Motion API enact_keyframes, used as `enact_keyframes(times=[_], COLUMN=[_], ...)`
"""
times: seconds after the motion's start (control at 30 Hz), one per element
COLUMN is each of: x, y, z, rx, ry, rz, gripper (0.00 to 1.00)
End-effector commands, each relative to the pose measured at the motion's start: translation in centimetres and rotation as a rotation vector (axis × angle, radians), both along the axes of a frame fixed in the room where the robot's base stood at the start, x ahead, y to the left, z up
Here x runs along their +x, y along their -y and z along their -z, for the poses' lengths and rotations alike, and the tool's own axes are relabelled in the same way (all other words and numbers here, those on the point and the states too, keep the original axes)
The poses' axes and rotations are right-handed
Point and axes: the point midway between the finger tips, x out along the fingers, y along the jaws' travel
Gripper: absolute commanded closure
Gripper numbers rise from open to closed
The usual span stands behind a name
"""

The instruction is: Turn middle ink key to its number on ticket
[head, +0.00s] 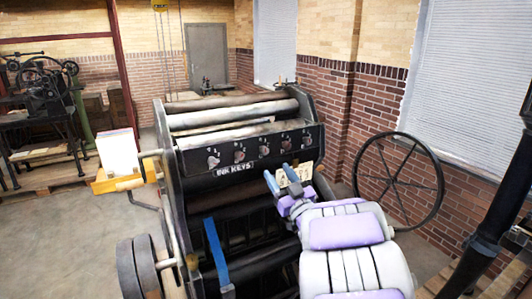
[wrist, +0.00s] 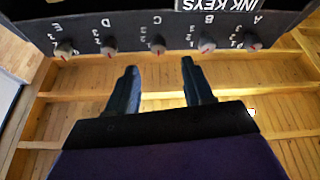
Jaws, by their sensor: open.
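The middle ink key (head: 264,147), a small grey knob labelled C, sits in the row on the press's dark panel. In the wrist view the middle key (wrist: 158,45) has a red mark and tiny numbers beside it; its exact setting is too small to read. My gripper (head: 279,174) is open and empty, below and in front of the panel. In the wrist view my gripper (wrist: 159,67) has its two blue fingers spread, with key C beyond the gap, apart from them. A cream ticket (head: 297,173) shows partly behind my gripper; its writing is unreadable.
Keys D (wrist: 107,49) and B (wrist: 206,45) flank the middle key closely; E (wrist: 64,49) and A (wrist: 252,43) are at the ends. A large spoked wheel (head: 399,180) stands right of the press. A blue upright lever (head: 216,250) is at the front left.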

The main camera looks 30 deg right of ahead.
Motion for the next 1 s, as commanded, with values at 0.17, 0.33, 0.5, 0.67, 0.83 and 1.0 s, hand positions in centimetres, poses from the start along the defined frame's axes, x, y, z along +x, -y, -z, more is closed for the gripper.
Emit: enact_keyframes(times=[0.17,0.33,0.5,0.67,0.83,1.0], x=[2.7,5.1,6.9,7.8,8.0,8.0], y=[-0.1,-0.2,-0.2,-0.4,-0.4,-0.3], z=[-1.0,-1.9,-2.7,-3.2,-3.4,-3.4], rx=[0.0,0.001,0.0,0.0,0.0,0.0], ry=[0.003,0.002,0.002,0.003,0.003,0.002], rz=[-0.003,-0.002,0.0,0.0,0.0,0.001], gripper=[0.49,0.49,0.49,0.49,0.49,0.49])
